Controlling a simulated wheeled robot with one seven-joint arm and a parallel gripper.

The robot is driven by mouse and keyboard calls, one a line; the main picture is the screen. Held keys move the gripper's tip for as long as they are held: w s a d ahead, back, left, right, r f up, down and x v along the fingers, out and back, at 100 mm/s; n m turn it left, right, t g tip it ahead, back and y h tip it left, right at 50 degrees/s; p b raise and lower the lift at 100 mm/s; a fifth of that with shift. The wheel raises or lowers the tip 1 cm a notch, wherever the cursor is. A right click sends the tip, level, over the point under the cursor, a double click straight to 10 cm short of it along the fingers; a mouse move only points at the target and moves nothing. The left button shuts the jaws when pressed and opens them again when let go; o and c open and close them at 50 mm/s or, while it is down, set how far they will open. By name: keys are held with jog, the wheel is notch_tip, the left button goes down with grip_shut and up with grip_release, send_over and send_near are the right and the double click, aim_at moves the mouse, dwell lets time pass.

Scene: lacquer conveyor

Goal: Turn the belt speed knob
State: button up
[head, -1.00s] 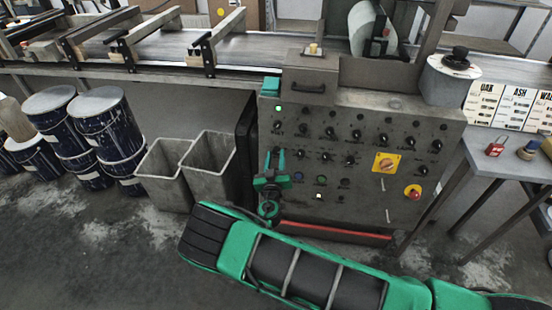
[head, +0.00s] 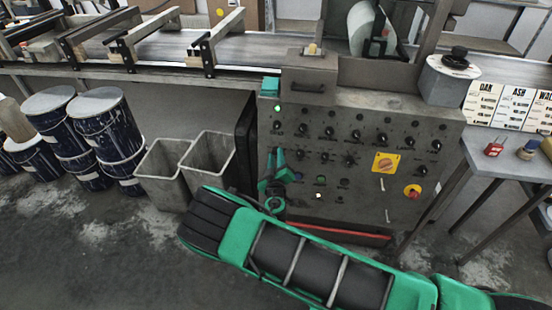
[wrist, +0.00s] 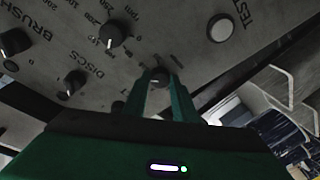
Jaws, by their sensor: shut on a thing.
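The grey control panel (head: 335,185) carries rows of small dark knobs; it also fills the top of the wrist view (wrist: 185,40). My gripper (head: 274,162) is at the panel's lower left side. In the wrist view my green fingers (wrist: 160,82) are closed on either side of a small dark knob (wrist: 158,75) with a pale mark on its face. The fingers hide its sides, and its label cannot be read, so I cannot tell from lettering that it is the belt speed knob.
Other knobs (wrist: 114,37) and a round pale TEST button (wrist: 221,28) are close by. A yellow-backed rotary switch (head: 385,163) and a red stop button (head: 413,191) are further right. Grey bins (head: 208,165) stand left of the panel; the conveyor (head: 250,48) runs behind.

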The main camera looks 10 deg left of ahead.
jog(key=n, duration=0.2)
jog(key=n+g, duration=0.1)
jog(key=n, duration=0.4)
jog(key=shift+a+r+n+y, duration=0.15)
jog(key=shift+r+n+y, duration=0.15)
jog(key=n, duration=0.3)
jog(key=n+g, duration=0.1)
jog(key=n, duration=0.2)
jog(key=shift+a+r+g+h, duration=0.1)
jog(key=shift+a+g+h, duration=0.05)
jog(key=shift+g+h, duration=0.2)
jog(key=n+h, duration=0.1)
jog(key=n, duration=0.3)
jog(key=shift+a+n+g, duration=0.1)
jog(key=shift+n+g, duration=0.15)
jog(key=shift+n, duration=0.15)
jog(key=n, duration=0.2)
jog(key=n+h, duration=0.1)
jog(key=n, duration=0.1)
jog(key=shift+a+h, duration=0.1)
jog(key=shift+h, duration=0.15)
jog(key=shift+n, duration=0.4)
jog(key=o, duration=1)
jog(key=shift+o, duration=0.2)
